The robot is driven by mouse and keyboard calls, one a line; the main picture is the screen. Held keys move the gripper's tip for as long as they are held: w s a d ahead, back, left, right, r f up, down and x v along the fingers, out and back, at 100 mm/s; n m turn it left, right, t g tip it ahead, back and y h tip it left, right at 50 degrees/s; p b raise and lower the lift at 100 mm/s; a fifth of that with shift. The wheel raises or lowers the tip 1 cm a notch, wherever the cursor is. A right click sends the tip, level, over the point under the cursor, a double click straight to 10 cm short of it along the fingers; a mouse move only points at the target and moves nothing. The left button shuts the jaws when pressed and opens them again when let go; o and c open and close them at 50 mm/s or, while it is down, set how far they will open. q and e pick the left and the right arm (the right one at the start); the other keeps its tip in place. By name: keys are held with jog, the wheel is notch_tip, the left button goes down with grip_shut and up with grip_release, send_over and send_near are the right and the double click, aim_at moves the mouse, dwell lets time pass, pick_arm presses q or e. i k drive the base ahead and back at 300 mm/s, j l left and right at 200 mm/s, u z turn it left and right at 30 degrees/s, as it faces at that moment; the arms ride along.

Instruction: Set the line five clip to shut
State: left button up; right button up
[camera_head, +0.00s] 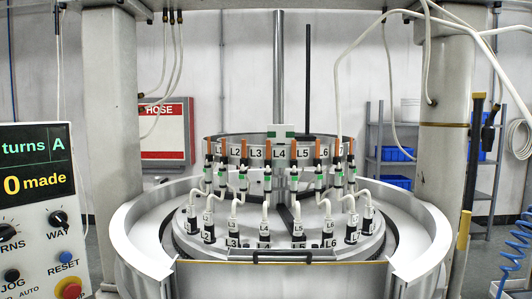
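The line five clip (293,151) is in the head view, near the middle of a row of similar clips on the raised ring. It has an upright orange bar, with a black and green fitting below it. The L5 label (303,152) is just to its right. A white hose leads down to the lower fitting marked L5 (298,230). The orange bars all look upright and much alike. The clip is too small for me to tell whether it is open or shut. Neither of my grippers is in view.
A round metal tub wall (424,228) surrounds the plate. A black handle bar (282,257) is at its front. A control panel (40,215) stands at left, reading "0 made". Thick posts (110,110) flank the machine, and white hoses hang above. Blue bins (397,154) are on a rear shelf.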

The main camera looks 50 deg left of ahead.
aim_at(294, 150)
jog(key=u, duration=1.35)
